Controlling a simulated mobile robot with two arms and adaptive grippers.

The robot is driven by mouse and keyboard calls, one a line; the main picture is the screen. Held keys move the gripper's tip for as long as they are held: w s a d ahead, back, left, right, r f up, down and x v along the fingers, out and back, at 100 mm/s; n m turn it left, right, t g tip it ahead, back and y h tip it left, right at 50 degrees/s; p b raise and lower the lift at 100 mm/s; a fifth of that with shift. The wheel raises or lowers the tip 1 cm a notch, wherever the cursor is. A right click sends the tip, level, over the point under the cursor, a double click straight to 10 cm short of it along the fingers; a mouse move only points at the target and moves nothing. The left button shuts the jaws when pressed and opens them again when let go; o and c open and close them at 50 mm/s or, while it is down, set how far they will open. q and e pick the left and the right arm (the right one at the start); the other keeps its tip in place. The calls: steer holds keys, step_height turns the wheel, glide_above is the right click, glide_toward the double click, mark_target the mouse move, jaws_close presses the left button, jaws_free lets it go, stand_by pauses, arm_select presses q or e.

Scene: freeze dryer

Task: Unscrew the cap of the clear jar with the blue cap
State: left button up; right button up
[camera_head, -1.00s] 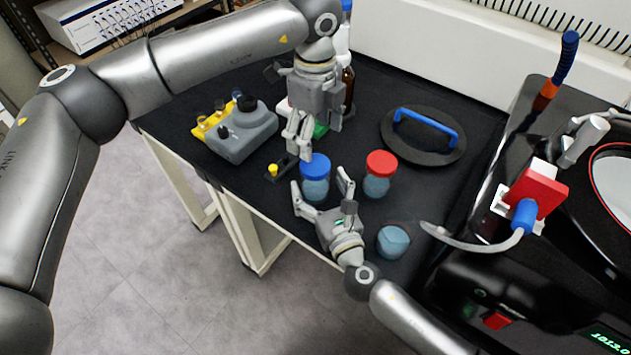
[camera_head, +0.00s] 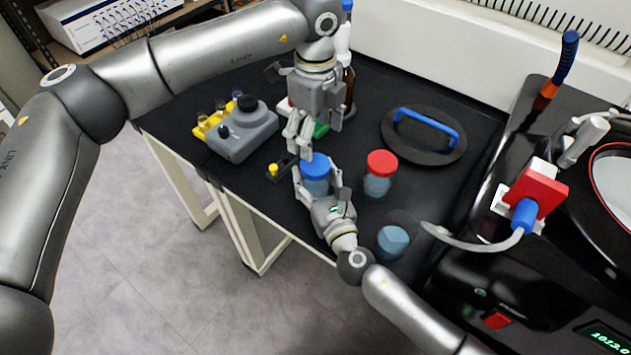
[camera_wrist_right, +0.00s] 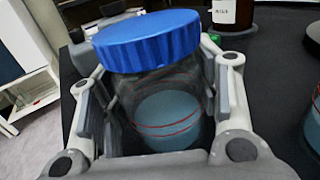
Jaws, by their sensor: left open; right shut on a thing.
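The clear jar (camera_head: 317,185) with the blue cap (camera_head: 316,166) stands upright on the black bench top. Pale blue contents and the cap (camera_wrist_right: 147,38) also show in the right wrist view, with the jar (camera_wrist_right: 165,110) between the fingers. My right gripper (camera_head: 318,186) is shut on the jar's body from the front, below the cap. My left gripper (camera_head: 299,150) points down just above and behind the blue cap, open and empty. Its fingers partly overlap each other in the head view, and any contact with the cap is hard to tell.
A red-capped jar (camera_head: 379,175) stands close on the right. A black lid with a blue handle (camera_head: 424,135) lies behind. A grey device (camera_head: 241,130) sits left. The freeze dryer (camera_head: 560,240) fills the right.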

mark_target(316, 164)
jaws_close()
arm_select(q)
steer(key=m, duration=1.6)
steer(key=shift+m, duration=0.4)
steer(key=m, duration=3.6)
steer(key=shift+m, duration=0.4)
steer(key=shift+f, duration=4.05)
